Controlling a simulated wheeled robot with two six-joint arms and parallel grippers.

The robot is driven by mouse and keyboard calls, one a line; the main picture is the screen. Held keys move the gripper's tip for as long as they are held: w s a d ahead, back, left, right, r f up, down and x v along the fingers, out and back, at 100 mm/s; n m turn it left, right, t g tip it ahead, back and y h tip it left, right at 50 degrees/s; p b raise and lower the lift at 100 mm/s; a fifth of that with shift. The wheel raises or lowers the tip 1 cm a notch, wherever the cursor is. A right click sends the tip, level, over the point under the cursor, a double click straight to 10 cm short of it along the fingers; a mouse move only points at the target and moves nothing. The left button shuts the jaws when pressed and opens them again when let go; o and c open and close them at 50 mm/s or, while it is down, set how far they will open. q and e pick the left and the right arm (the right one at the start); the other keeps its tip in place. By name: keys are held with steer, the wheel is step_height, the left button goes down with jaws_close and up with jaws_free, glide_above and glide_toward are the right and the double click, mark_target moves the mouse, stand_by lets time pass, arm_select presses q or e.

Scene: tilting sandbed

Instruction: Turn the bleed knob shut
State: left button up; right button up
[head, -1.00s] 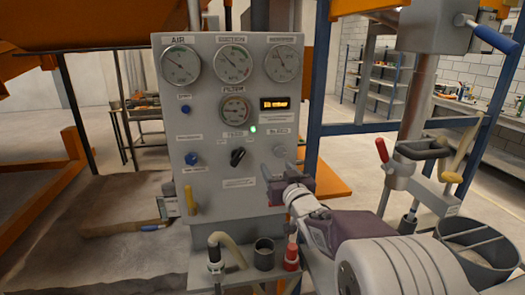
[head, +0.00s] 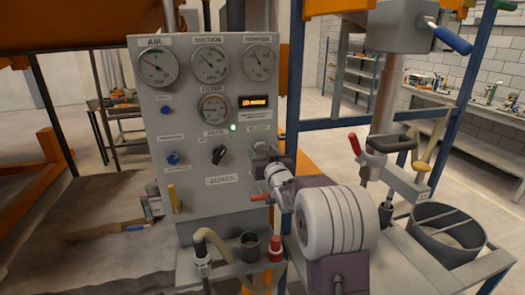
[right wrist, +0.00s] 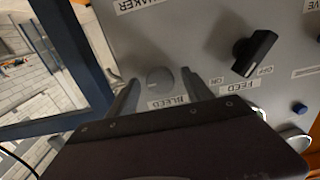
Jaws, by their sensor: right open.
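The bleed knob (right wrist: 160,80) is a small round grey knob on the grey panel, with the BLEED label beside it in the right wrist view. My right gripper (right wrist: 160,76) is open, with one finger on each side of the knob; I cannot tell whether either touches it. In the head view the right gripper (head: 268,166) is at the lower right of the panel (head: 235,185), and it partly hides the knob (head: 259,148). My left gripper is not in view.
The black feed knob (head: 219,154) is left of the bleed knob. Several gauges sit above. A blue frame post (head: 292,90) stands just right of the panel.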

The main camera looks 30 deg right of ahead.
jaws_close()
steer(key=shift+f+n+b, duration=0.2)
steer(key=shift+n+b, duration=0.7)
steer(key=shift+b, duration=0.2)
steer(key=n+b, duration=0.4)
steer(key=shift+d, duration=0.1)
steer(key=n+b, duration=0.2)
steer(key=n, duration=0.1)
steer(key=shift+b, duration=0.35)
steer(key=n+b, duration=0.2)
steer(key=n, duration=0.2)
steer(key=shift+r+n+b, duration=0.1)
steer(key=shift+n+b, duration=0.2)
steer(key=shift+b, duration=0.05)
steer(key=n+b, duration=0.1)
steer(key=n, duration=0.3)
steer(key=shift+r+n+b, duration=0.15)
steer(key=shift+n+b, duration=0.15)
steer(key=shift+b, duration=0.1)
